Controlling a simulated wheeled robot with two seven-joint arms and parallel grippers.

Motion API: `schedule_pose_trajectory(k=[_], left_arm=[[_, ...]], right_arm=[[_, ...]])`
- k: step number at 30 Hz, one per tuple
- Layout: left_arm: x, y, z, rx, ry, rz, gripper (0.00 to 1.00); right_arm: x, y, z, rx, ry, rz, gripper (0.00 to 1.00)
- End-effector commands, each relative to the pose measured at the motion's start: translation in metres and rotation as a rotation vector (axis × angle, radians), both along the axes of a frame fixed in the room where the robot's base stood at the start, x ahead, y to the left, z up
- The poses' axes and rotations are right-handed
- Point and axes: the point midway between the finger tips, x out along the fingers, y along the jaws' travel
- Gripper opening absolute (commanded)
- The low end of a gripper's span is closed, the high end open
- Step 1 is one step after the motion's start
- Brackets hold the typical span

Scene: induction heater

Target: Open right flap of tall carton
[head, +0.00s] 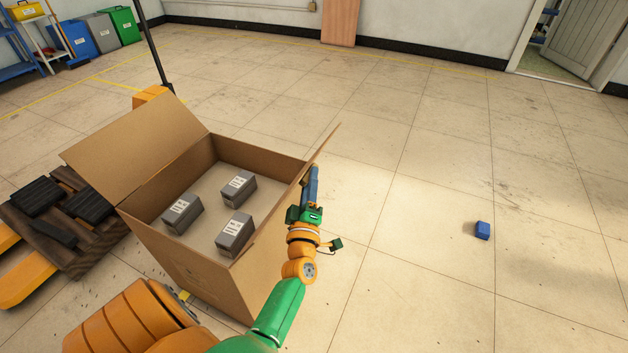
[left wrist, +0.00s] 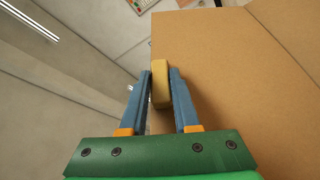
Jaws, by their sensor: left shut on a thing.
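The tall carton (head: 200,270) stands open at the lower left of the head view. Its left flap (head: 135,145) leans up and outward. Its right flap (head: 319,150) stands up from the right rim, tilted outward and seen nearly edge-on. My left gripper (head: 314,172) is at this flap's outer side. In the left wrist view, the blue fingers of my left gripper (left wrist: 161,75) are shut on a yellow tab (left wrist: 160,92) at the edge of the brown cardboard (left wrist: 220,60). My right gripper is not in view.
Three grey labelled boxes (head: 235,230) lie inside the carton. A dark wooden pallet (head: 80,240) is left of it. A small blue block (head: 482,230) lies on the floor at right. The floor right of the carton is otherwise clear. Bins (head: 105,32) stand far left.

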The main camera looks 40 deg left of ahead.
Motion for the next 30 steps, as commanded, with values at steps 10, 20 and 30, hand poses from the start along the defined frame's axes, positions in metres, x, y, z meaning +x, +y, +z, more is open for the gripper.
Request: schedule_pose_trajectory(k=[10, 20, 30], left_arm=[[0.000, 0.000, 0.000, 0.000, -0.001, 0.002, 0.60], [-0.042, -0.026, -0.011, -0.002, 0.003, 0.002, 0.60], [-0.059, -0.038, -0.014, 0.000, -0.001, 0.002, 0.60]], right_arm=[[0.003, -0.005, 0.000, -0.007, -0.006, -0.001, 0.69], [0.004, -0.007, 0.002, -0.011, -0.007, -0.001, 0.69], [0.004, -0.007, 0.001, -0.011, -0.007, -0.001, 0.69]])
